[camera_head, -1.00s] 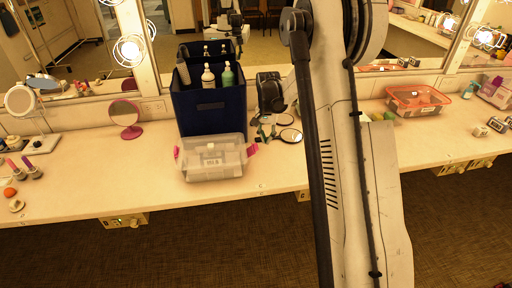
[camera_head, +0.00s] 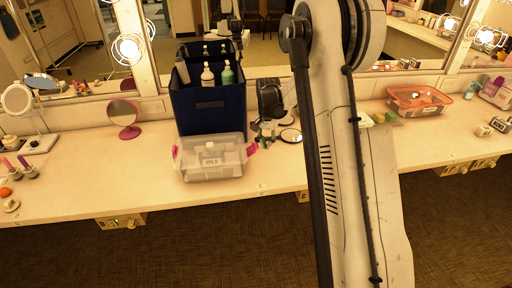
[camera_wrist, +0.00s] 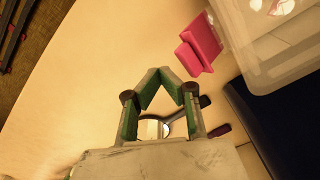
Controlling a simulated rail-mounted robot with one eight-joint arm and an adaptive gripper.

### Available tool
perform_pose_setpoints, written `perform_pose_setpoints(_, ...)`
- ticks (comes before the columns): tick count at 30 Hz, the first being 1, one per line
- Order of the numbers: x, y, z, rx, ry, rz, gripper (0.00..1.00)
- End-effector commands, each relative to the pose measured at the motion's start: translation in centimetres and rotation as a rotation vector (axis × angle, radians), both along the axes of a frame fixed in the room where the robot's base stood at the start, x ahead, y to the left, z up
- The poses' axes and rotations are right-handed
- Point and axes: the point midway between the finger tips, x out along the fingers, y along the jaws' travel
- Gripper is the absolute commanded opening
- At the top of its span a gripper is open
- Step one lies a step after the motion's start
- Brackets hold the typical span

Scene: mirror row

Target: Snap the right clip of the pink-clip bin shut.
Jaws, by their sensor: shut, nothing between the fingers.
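The pink-clip bin (camera_head: 211,172) is a clear, lidded plastic box near the counter's front edge. Its right clip (camera_head: 253,148) is pink and sticks outward from the bin's right end; another pink clip (camera_head: 176,152) is at the left end. My gripper (camera_head: 262,136) is just behind and right of the right clip, low over the counter. In the wrist view the green-padded fingertips (camera_wrist: 162,74) are shut and empty. The pink right clip (camera_wrist: 201,44) lies up and right of them, apart, jutting from the clear bin (camera_wrist: 275,50).
A dark blue caddy (camera_head: 210,112) with bottles stands directly behind the bin. A round hand mirror (camera_head: 291,136) lies right of my gripper. A pink-framed mirror (camera_head: 124,113) stands left. An orange-rimmed bin (camera_head: 418,104) is farther right.

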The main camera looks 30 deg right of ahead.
Motion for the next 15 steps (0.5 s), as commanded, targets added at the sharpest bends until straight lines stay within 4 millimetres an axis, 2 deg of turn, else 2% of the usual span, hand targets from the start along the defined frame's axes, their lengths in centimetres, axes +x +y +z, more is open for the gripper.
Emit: perform_pose_setpoints(15,0.5,1.4,0.4,0.0,0.0,0.002,0.0)
